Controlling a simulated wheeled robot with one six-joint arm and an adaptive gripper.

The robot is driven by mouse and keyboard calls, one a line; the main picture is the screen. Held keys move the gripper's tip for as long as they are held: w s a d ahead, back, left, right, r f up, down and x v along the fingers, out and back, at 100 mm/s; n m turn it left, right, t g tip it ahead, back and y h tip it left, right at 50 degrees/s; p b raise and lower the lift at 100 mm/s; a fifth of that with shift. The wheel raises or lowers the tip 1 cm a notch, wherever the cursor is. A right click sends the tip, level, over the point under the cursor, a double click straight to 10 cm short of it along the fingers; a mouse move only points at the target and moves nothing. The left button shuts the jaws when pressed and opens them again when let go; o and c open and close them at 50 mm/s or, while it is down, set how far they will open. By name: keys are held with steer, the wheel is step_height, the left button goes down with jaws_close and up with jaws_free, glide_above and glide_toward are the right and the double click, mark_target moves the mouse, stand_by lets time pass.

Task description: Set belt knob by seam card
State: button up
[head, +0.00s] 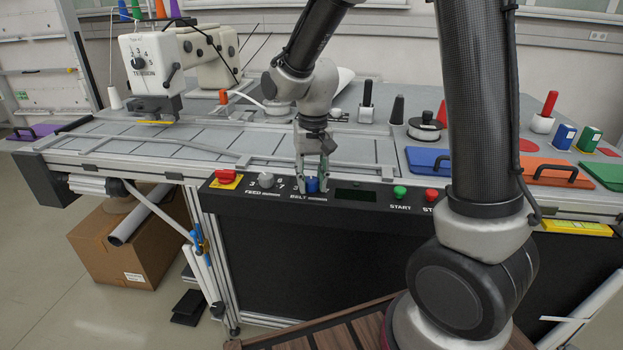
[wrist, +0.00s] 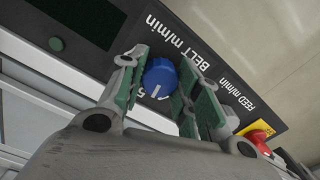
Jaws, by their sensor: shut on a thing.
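The blue belt knob (head: 312,185) sits on the black front panel above the word BELT. In the wrist view the knob (wrist: 160,77) shows a white pointer line on its face, running towards the lower edge, with a printed 5 close by. The other scale numbers around it are hidden by my fingers. My gripper (head: 312,175) reaches down to the panel and is shut on the knob, with a green-padded finger on each side, as the wrist view (wrist: 162,66) also shows. I cannot make out a readable seam card; a yellow label (head: 577,228) lies at the right front edge.
A sewing head (head: 150,65) stands back left.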

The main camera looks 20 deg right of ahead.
mark_target(312, 179)
steer(key=n, duration=0.6)
steer(key=shift+n, duration=0.3)
stand_by(0.4)
steer(key=o, duration=1)
steer(key=shift+o, duration=0.2)
step_height(312, 179, up, 12)
steer(key=shift+d, duration=0.15)
steer(key=shift+w, duration=0.15)
